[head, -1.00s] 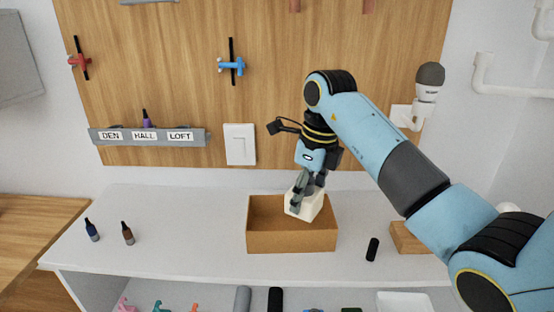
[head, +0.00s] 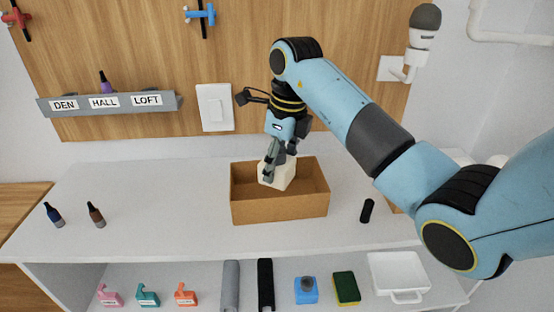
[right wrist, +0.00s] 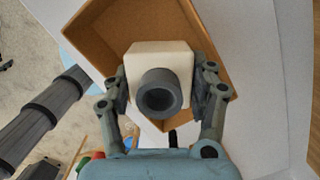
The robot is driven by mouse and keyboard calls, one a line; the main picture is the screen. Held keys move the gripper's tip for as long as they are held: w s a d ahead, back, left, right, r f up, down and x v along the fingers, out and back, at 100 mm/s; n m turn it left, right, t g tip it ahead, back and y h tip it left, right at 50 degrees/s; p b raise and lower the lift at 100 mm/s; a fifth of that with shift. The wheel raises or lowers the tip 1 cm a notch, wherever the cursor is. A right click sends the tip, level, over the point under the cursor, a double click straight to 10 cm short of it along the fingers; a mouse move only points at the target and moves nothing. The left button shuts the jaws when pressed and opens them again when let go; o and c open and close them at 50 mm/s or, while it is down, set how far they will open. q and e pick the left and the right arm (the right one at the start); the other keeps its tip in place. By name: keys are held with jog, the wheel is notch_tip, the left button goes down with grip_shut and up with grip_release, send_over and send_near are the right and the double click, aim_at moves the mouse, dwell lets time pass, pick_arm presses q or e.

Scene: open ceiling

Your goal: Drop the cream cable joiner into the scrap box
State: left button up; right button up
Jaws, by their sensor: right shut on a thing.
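The cream cable joiner (head: 278,176) is a pale block; in the right wrist view (right wrist: 150,58) a grey round tube end shows on its near face. My right gripper (head: 280,158) is shut on it, with one finger at each side in the right wrist view (right wrist: 163,95). The scrap box (head: 280,208) is an open brown box on the white counter. The joiner is over the left part of its opening, its lower end close to or just inside the rim; I cannot tell the exact height. My left gripper is not in view.
A black cylinder (head: 367,210) stands right of the box. A labelled rack (head: 108,103) and a white switch (head: 214,107) are on the back wall. The counter's left middle is clear.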

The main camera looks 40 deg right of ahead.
jog(key=shift+f, duration=0.15)
jog(key=o, duration=1.3)
jog(key=shift+c, duration=0.2)
jog(key=shift+r, duration=0.25)
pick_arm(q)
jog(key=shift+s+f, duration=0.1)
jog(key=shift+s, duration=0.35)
pick_arm(e)
jog(key=r, duration=0.4)
jog(key=s+r, duration=0.1)
jog(key=r, duration=0.2)
jog(key=shift+d, duration=0.3)
jog(key=shift+w+f, duration=0.1)
